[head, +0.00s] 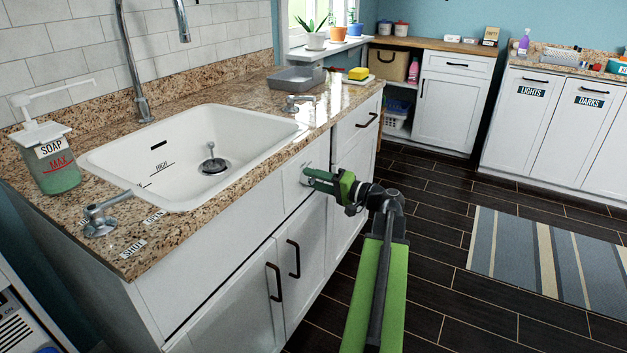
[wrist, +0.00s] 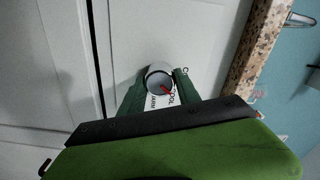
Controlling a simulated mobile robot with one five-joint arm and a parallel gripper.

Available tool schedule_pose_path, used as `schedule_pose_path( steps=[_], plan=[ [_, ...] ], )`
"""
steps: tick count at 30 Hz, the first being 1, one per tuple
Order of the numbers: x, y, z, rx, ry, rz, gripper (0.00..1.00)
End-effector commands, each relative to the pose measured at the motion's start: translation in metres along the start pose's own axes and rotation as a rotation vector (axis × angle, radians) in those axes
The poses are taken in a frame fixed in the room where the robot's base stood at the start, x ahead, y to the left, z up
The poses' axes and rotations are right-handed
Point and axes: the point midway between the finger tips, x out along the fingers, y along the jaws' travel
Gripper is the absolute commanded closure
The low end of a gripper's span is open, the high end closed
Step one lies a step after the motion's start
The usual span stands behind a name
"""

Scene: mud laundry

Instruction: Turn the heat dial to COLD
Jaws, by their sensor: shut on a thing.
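The heat dial (wrist: 157,79) is a round pale knob with a red pointer on the white cabinet front. In the wrist view it sits between the two green fingers of my gripper (wrist: 159,82), which is shut on it. The red pointer slants down and right in that view, roughly towards the COOL label (wrist: 179,98). A WARM label is partly visible below the dial. Another label, starting with C, is mostly hidden by the right finger. In the head view my gripper (head: 309,176) reaches the cabinet front below the counter, and the dial is mostly hidden there.
The granite counter (head: 225,90) with a white sink (head: 190,165) lies above and left of my gripper. A lever tap handle (head: 100,218) and a soap dispenser (head: 50,160) stand at its near end. The dark floor (head: 430,240) to the right is clear apart from a striped rug (head: 560,265).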

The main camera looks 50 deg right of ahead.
Motion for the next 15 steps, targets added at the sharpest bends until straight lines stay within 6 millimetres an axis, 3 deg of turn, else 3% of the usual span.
schedule_pose_path(
  steps=[15],
  plan=[
    [-0.0006, -0.0001, 0.0007, -0.468, -0.002, 0.003, 1.0]
  ],
)
